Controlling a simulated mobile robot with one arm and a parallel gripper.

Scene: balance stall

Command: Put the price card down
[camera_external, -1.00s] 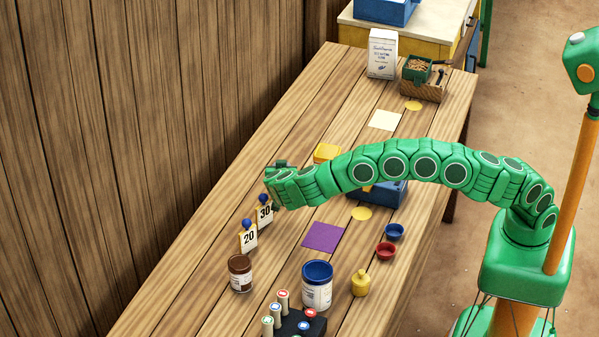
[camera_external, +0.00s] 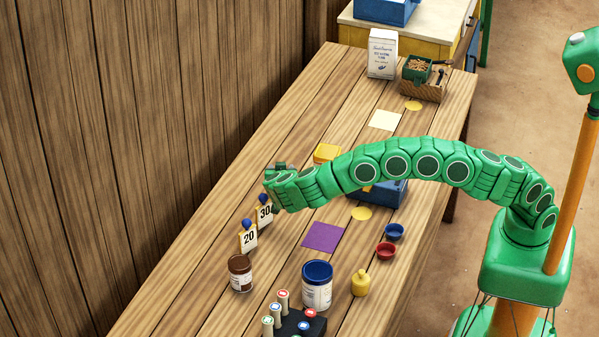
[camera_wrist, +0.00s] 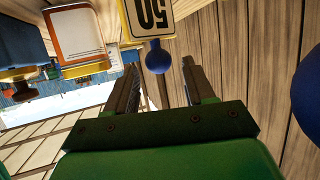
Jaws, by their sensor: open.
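A price card reading 50 (camera_wrist: 152,16) shows upside down at the top of the wrist view, with a blue ball knob (camera_wrist: 158,58). My gripper (camera_wrist: 161,66) is open, and the knob appears between or just past its fingertips; I see no finger closed on it. In the external view my gripper (camera_external: 279,170) is over the far left side of the table, and the 50 card is hidden there. Price cards reading 30 (camera_external: 265,213) and 20 (camera_external: 249,238) stand upright in a row toward the viewer, the 30 card close beside my gripper.
The wooden table (camera_external: 215,262) runs along a plank wall (camera_external: 110,130). A blue ball (camera_wrist: 308,92) is close at the wrist view's right edge.

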